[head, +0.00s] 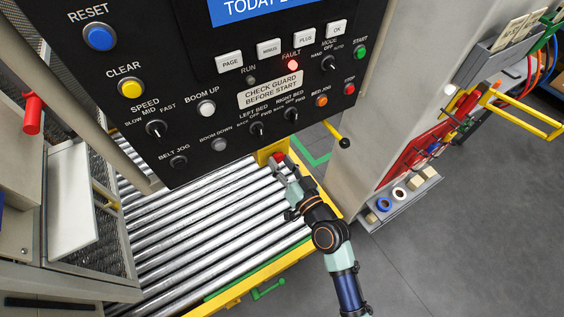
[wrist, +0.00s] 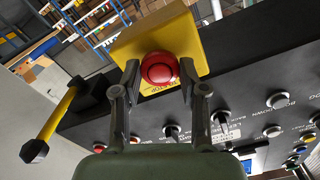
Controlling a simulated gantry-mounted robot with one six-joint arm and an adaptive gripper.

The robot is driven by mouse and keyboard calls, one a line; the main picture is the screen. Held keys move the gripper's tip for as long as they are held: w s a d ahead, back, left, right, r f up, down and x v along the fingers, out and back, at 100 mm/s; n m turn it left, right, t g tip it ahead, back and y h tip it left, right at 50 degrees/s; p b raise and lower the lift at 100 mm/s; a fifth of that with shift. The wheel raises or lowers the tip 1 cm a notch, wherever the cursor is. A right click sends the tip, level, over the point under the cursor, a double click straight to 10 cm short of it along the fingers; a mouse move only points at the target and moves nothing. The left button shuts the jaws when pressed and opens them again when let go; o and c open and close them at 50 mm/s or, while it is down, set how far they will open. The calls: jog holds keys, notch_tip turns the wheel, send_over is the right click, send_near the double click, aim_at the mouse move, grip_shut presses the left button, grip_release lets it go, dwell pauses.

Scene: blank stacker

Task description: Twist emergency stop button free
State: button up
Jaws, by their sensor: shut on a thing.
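The emergency stop button is a red round mushroom head (wrist: 160,68) on a yellow box (wrist: 172,38) in the wrist view. The box sits at the edge of the black control panel. My gripper (wrist: 160,82) has one finger on each side of the red head and is shut on it. In the head view the red button (head: 278,157) shows small at the panel's lower edge, with my gripper (head: 284,168) at it. The yellow box (head: 270,150) is partly hidden there.
The black control panel (head: 215,150) carries several knobs and buttons close by. A black-and-yellow lever (head: 338,135) sticks out to the right of the button. The metal roller conveyor (head: 190,230) lies below, with a yellow rail (head: 265,275) along its side.

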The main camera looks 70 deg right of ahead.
jog(key=shift+m+p, duration=0.4)
jog(key=shift+m, duration=1.1)
jog(key=o, duration=1.1)
jog(key=shift+o, duration=0.2)
jog(key=v, duration=1.2)
